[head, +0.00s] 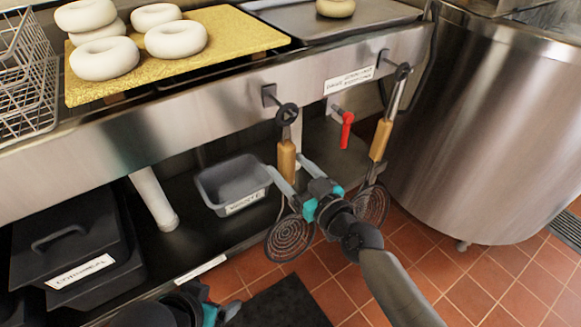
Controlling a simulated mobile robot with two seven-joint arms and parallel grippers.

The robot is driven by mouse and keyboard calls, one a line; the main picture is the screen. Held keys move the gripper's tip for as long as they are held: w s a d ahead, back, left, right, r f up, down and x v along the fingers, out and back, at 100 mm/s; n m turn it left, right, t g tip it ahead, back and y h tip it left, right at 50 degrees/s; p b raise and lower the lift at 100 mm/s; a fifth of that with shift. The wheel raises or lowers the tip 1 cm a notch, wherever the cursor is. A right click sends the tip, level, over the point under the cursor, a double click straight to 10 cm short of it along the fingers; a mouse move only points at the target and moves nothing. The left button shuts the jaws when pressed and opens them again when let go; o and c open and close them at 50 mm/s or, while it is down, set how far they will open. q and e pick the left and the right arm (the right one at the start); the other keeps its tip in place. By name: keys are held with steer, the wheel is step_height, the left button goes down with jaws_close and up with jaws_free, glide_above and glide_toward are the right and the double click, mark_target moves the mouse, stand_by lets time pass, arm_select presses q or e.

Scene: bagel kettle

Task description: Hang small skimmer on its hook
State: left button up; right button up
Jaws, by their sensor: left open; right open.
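Two skimmers with wooden handles hang at the front of the steel counter. The left skimmer (286,157) has its dark top ring at the left hook (269,95), and its round spiral head hangs low. The other skimmer (380,140) hangs at the right hook (384,57), slightly tilted. Which is the small one I cannot tell for sure. My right gripper (287,165) is open, its fingers on either side of the left skimmer's lower handle. It hides part of the shafts. My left gripper (228,311) is open and empty at the bottom edge, partly cut off.
A label (350,80) and a red-handled valve (346,130) sit between the hooks. A grey bin (235,180) and a black lidded box (65,240) stand on the lower shelf. A large steel kettle (480,130) is at right. Bagels (176,40) lie on a yellow board above.

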steer(key=shift+s+d+f, duration=0.1)
steer(key=shift+s+d, duration=0.2)
steer(key=shift+s, duration=0.05)
steer(key=shift+p+v, duration=0.35)
steer(key=shift+v, duration=0.85)
arm_select(q)
steer(key=f, duration=0.1)
steer(key=f+g+p, duration=0.1)
steer(key=f, duration=0.1)
steer(key=shift+s+a+f+p, duration=0.3)
steer(key=shift+s+a+f, duration=0.05)
steer(key=shift+s+a, duration=0.05)
arm_select(e)
steer(key=v, duration=1.2)
arm_select(q)
steer(key=shift+w, duration=0.1)
steer(key=shift+w+r, duration=0.1)
arm_select(e)
steer(key=shift+s+a, duration=0.1)
steer(key=shift+a, duration=0.05)
